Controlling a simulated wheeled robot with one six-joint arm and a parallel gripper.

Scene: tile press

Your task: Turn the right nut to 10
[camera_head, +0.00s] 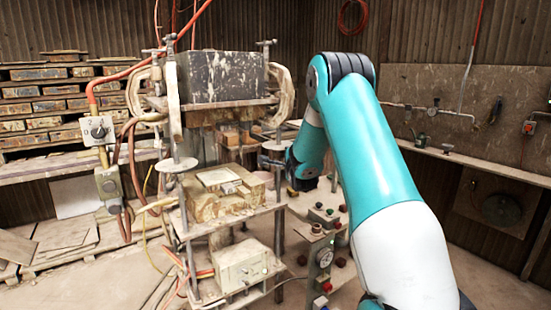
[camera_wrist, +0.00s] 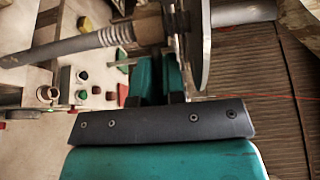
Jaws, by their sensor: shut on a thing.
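The right nut (camera_head: 272,162) sits on the right front column of the tile press (camera_head: 222,78), at about mid-height. My gripper (camera_head: 284,163) reaches it from the right side. In the wrist view the two fingers (camera_wrist: 158,72) are closed on the nut, whose body is mostly hidden between them. A threaded rod (camera_wrist: 115,35) runs to the left of the fingers, and a round grey disc (camera_wrist: 200,40) stands just to their right. No number or scale on the nut is readable.
The left column carries a similar disc (camera_head: 176,165). A mold block (camera_head: 215,190) lies on the press's middle plate. A control stand with buttons and a gauge (camera_head: 325,257) stands close below my arm. Wooden shelves (camera_head: 70,100) are at the left; a bench (camera_head: 470,160) lines the right wall.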

